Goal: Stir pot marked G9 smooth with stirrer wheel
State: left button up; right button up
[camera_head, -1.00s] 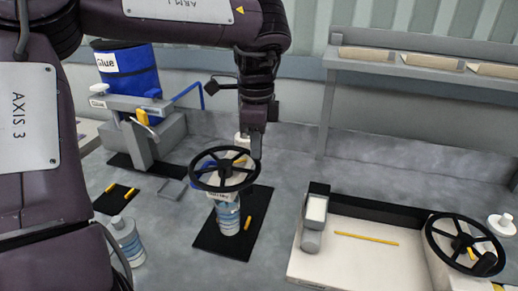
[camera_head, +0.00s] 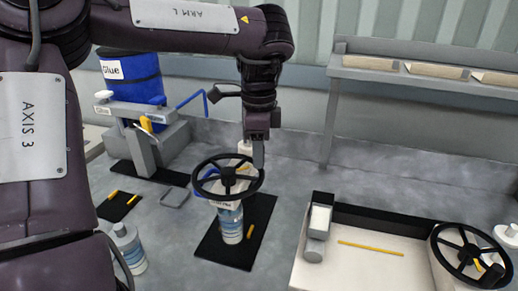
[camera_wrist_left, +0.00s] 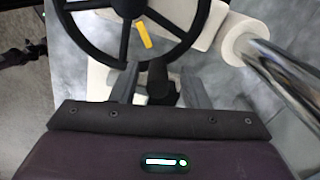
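The black stirrer wheel (camera_head: 227,177) sits level on top of a pot (camera_head: 230,226) with a blue-and-white label, which stands on a dark mat. The pot's marking is too small to read. My left gripper (camera_head: 258,163) points down at the wheel's far right rim. In the left wrist view, the wheel (camera_wrist_left: 127,42) with its yellow mark fills the top. There my left gripper's fingers (camera_wrist_left: 159,88) stand apart, with a black upright knob between them and gaps showing at its sides. My right gripper is not in view.
A blue glue drum (camera_head: 133,78) stands on a grey stand at the back left. A bottle (camera_head: 127,246) is at the front left. A white tray station with a second black wheel (camera_head: 470,254) is at the right. A shelf (camera_head: 420,71) stands behind.

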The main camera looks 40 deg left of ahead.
pick_arm(q)
jog(key=shift+r, duration=0.3)
notch_tip(320, 180, up, 7)
jog(key=shift+r+p, duration=0.1)
jog(key=shift+p, duration=0.85)
